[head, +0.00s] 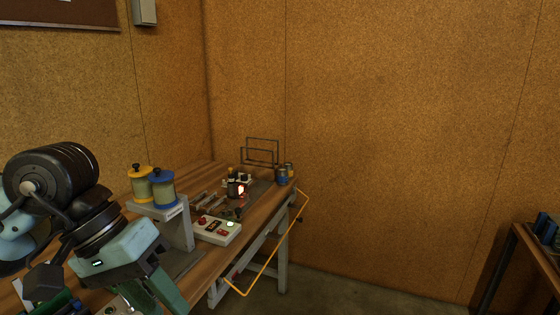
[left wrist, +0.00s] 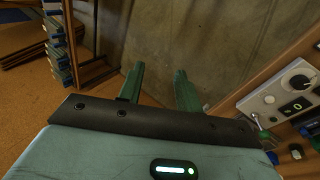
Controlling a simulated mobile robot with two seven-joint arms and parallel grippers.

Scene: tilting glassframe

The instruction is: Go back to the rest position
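My left arm comes in from the left in the head view, and its gripper (head: 158,296) hangs over the near end of the workbench, fingers pointing down. In the left wrist view the two green fingers of this gripper (left wrist: 159,72) are apart with nothing between them. My right gripper is in neither view. A thin orange frame (head: 265,262) stands tilted along the right edge of the workbench (head: 262,206), away from my left gripper. Whether it holds glass is not clear.
A white control box (head: 216,230), a grey stand (head: 178,229) with yellow and blue jars (head: 161,191), and small cans (head: 282,176) stand on the bench. A wire rack (head: 261,151) is at its far end. Open floor (head: 350,292) lies right of it; another shelf (head: 540,258) stands far right.

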